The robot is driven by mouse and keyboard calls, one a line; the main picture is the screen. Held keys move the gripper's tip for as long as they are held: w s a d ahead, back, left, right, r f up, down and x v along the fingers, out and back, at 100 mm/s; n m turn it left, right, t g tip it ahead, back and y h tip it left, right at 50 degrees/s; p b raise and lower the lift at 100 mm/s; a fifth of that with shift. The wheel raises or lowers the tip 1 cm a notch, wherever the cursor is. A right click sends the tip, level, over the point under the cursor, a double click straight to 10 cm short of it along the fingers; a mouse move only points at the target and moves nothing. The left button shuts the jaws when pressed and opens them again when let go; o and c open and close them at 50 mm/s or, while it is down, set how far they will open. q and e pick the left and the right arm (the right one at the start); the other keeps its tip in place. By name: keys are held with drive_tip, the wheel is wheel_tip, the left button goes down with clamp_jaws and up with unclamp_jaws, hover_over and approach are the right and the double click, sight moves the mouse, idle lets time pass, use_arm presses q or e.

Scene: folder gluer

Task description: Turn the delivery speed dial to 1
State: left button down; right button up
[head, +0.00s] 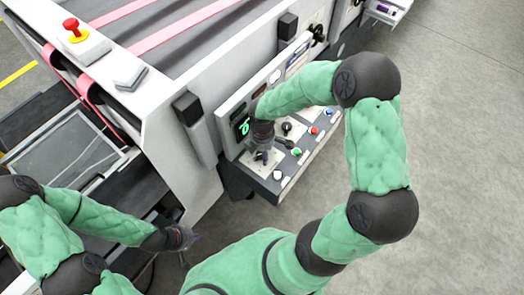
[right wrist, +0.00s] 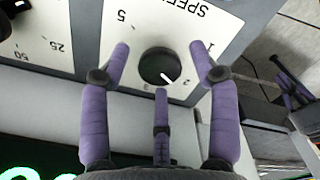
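The speed dial (right wrist: 158,67) is a round black knob on a white plate (right wrist: 185,18) in the right wrist view. The plate is marked SPEED, with 1, 2, 3 and 5 readable. The knob's white pointer line faces lower right, towards the 2. My right gripper (right wrist: 160,52) is open, with purple fingers on both sides of the knob and a third below it. No finger visibly grips it. In the head view my right gripper (head: 262,156) hides most of this dial. My left gripper (head: 187,240) hangs empty at lower left, its fingers apart in the right wrist view (right wrist: 294,98).
The control panel (head: 283,185) carries a black knob (head: 287,127), coloured buttons such as a green one (head: 296,151), and a white one (head: 278,175). An upright display panel stands behind. A red emergency button (head: 72,27) is at upper left. Floor at right is clear.

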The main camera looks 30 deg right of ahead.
drive_tip(key=c, duration=0.9)
drive_tip(key=shift+o, duration=0.2)
drive_tip(key=shift+n, duration=0.3)
drive_tip(key=n+p, duration=0.4)
drive_tip(key=n, duration=0.1)
drive_tip(key=shift+r+n, duration=0.1)
drive_tip(key=shift+n, duration=0.2)
drive_tip(key=n+p, duration=0.2)
drive_tip(key=n, duration=0.1)
drive_tip(key=shift+n+p, duration=0.95)
drive_tip(key=shift+n, duration=0.35)
drive_tip(key=o, duration=1.1)
